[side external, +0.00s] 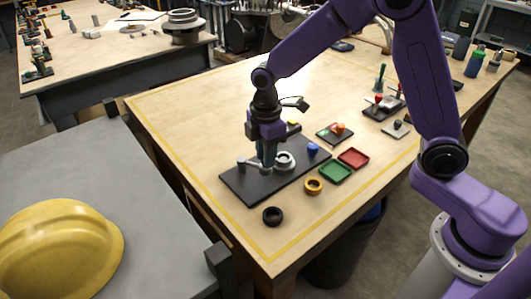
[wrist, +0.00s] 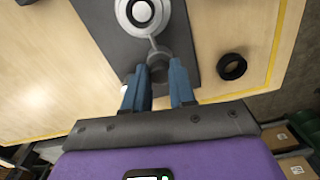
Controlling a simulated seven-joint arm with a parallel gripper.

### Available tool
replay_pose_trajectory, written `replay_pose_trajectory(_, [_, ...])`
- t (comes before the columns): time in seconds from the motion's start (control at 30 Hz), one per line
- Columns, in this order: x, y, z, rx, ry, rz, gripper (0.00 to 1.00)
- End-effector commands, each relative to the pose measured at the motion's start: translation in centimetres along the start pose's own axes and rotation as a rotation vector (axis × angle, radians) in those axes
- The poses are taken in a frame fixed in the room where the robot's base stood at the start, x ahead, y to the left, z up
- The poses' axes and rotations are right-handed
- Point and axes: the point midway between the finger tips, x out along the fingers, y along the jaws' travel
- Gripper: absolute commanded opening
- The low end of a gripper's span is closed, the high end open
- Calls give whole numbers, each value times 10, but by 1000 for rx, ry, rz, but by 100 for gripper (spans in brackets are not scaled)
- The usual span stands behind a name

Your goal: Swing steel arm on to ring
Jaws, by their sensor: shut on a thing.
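The steel arm (side external: 250,163) lies low over the dark base plate (side external: 235,181), its pale round end toward the left. My gripper (side external: 267,166) points down over the plate, its fingers around part of the arm. In the wrist view, the blue fingers (wrist: 160,90) stand either side of a grey cylinder (wrist: 158,66), apparently part of the steel arm; they hide much of it. A pale piece shows beside the left finger. The light grey ring (side external: 285,159) is on the plate just right of my gripper; in the wrist view the ring (wrist: 142,12) is at the top, with a thin bar between it and the cylinder.
A black ring (side external: 272,216) and an orange ring (side external: 313,186) lie on the table in front. A blue knob (side external: 312,149) is at the plate's far end. Green (side external: 335,172) and red (side external: 354,158) trays stand to the right. The table's left part is clear.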

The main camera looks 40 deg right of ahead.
Motion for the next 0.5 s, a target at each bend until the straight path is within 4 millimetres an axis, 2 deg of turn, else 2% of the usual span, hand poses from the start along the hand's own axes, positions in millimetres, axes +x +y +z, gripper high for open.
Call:
replay_pose_trajectory(0.17, [-1,2,1,-1,1,5,0])
replay_pose_trajectory(0.2, [-1,2,1,-1,1,5,28])
replay_pose_trajectory(0.27, [-1,2,1,0,1,5,48])
replay_pose_trajectory(0.3, [-1,2,1,0,1,4,51])
replay_pose_trajectory(0.5, [-1,1,0,0,0,3,51])
